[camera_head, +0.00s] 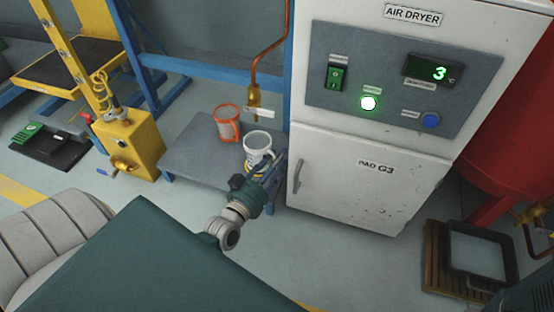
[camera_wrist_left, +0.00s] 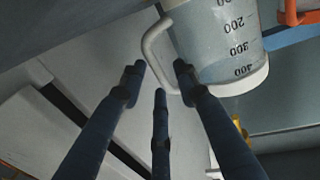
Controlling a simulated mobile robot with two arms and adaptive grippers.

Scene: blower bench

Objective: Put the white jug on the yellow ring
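The white jug (camera_head: 257,142) stands upright on a low grey table in the head view. In the left wrist view the white jug (camera_wrist_left: 215,45) shows scale numbers and a looped handle. My left gripper (camera_head: 266,170) is at the jug's near side and hides part of its lower body. In the left wrist view its fingers (camera_wrist_left: 158,72) are spread, with the handle between or just beyond their tips; contact is unclear. A small yellow patch shows low beside the jug; I cannot tell whether it is the yellow ring. My right gripper is not in view.
An orange jug (camera_head: 227,122) stands behind left of the white one on the grey table (camera_head: 188,150). A copper pipe with a brass end (camera_head: 253,98) hangs just behind. The air dryer cabinet (camera_head: 355,180) stands close on the right. The table's left part is clear.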

